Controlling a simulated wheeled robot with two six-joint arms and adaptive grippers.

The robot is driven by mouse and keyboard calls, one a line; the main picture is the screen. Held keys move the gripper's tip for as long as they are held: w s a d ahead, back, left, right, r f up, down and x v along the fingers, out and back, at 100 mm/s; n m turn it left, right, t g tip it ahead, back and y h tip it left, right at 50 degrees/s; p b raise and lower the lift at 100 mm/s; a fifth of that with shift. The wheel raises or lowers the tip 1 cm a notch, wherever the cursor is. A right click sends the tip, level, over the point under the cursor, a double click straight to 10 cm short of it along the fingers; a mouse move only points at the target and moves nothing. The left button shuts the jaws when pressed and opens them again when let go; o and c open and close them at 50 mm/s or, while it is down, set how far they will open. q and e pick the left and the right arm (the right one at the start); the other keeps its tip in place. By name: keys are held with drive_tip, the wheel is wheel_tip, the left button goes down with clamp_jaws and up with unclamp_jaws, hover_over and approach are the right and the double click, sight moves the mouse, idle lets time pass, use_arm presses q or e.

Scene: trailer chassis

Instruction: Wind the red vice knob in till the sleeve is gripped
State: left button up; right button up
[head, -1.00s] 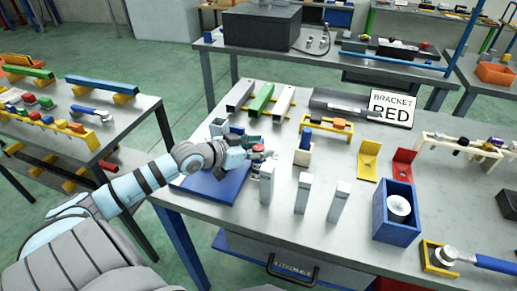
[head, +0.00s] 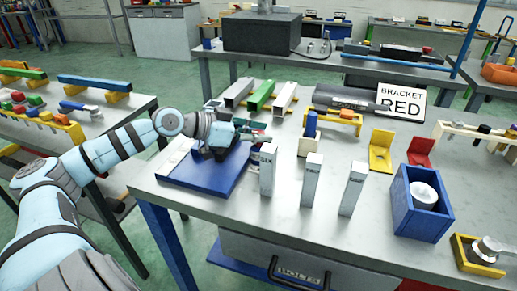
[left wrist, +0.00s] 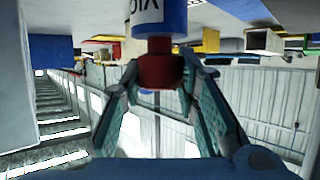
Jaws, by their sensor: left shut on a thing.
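The red vice knob (left wrist: 160,72) sits between the two fingers of my left gripper (left wrist: 160,90) in the left wrist view. The fingers are shut on it. Behind the knob is the blue vice body (left wrist: 158,22) with part of a printed label. In the head view my left gripper (head: 246,134) is at the vice above the blue base plate (head: 207,178), with a bit of red at its fingertips. My wrist covers most of the vice there. I cannot make out the sleeve or whether the jaws touch it. My right gripper is not in view.
Three upright grey blocks (head: 311,178) stand close to the right of the vice. A blue box (head: 420,222) holding a white cylinder is further right.

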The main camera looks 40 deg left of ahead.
sight(258, 132)
use_arm(q)
clamp_jaws()
drive_tip(key=o, duration=1.2)
unclamp_jaws()
drive_tip(key=shift+r, duration=0.15)
wheel_tip(258, 132, up, 10)
drive_tip(key=shift+f, duration=0.25)
drive_tip(key=shift+a, duration=0.1)
